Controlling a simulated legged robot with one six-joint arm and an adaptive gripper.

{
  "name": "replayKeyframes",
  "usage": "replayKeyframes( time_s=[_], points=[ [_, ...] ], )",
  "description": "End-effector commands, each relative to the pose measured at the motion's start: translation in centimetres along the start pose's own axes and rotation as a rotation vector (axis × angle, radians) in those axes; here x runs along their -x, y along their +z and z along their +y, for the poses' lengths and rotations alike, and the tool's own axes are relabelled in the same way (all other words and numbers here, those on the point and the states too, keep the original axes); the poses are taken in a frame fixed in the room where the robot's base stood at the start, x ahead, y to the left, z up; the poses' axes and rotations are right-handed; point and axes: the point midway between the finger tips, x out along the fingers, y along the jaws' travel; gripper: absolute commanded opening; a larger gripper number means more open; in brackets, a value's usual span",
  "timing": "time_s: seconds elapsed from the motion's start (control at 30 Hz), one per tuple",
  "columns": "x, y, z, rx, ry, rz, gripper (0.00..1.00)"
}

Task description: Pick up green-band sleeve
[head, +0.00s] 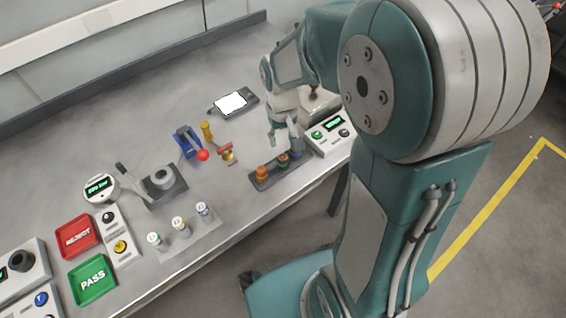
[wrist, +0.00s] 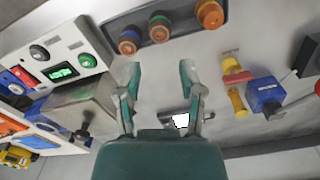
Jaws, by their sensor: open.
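The green-band sleeve (wrist: 160,28) is a brownish round piece with a green ring. It stands in the middle of a dark rack, between an orange-band piece (wrist: 209,13) and a blue-band piece (wrist: 130,40). In the head view the sleeve (head: 282,161) is in the rack near the table's front edge. My gripper (wrist: 160,70) is open and empty, its fingers apart, with the sleeve beyond the fingertips. In the head view my gripper (head: 285,143) is just above the rack, and its fingers partly hide the blue-band end.
A control box (head: 330,133) with a green display stands close to the right of the rack. A red and yellow piece (head: 226,152) and a blue device (head: 187,142) are to its left. Three small capped vials (head: 180,224) stand farther left.

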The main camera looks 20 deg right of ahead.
Motion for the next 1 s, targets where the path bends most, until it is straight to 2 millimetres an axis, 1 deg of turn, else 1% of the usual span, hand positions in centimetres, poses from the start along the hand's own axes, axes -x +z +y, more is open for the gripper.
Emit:
replayKeyframes(
  time_s=[0.2,0.3,0.47,0.7,0.8,1.0],
  points=[
    [-3.5,0.1,0.1,0.000,-0.002,-0.006,0.50],
    [-4.7,0.1,0.1,0.000,-0.001,-0.005,0.50],
    [-5.9,0.1,-0.1,0.000,0.000,-0.004,0.50],
    [-9.4,0.1,-0.2,0.000,0.000,-0.005,0.50],
    [-10.3,0.1,-0.2,0.000,0.000,-0.003,0.50],
    [-10.5,0.1,-0.2,0.000,0.000,0.000,0.50]
  ],
)
